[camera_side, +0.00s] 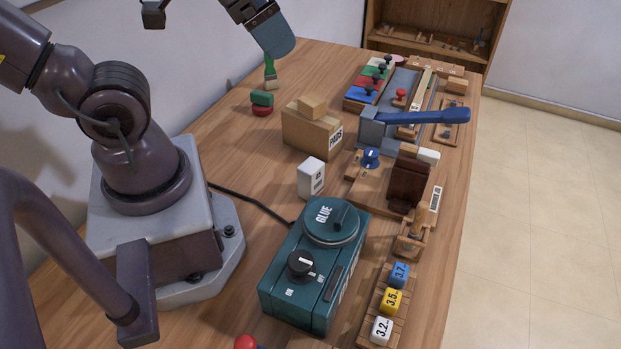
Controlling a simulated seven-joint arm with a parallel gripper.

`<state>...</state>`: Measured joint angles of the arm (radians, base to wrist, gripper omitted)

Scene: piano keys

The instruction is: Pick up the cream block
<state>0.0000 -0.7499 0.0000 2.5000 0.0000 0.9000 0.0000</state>
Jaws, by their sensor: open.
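A small cream block (428,156) lies at the far edge of a wooden fixture, right behind the dark brown upright block. It is partly hidden by that block. My gripper (215,25) seems to be the dark parts at the top edge, cut off by the frame. Its jaws are apart, with nothing seen between them. It is up and to the left of the cream block, well away from it.
A dark brown block (408,182) and a long blue lever (424,116) stand close to the cream block. A cardboard box (309,135), a white carton (311,178) and a teal glue pot (315,268) are to the left. The right table edge is near.

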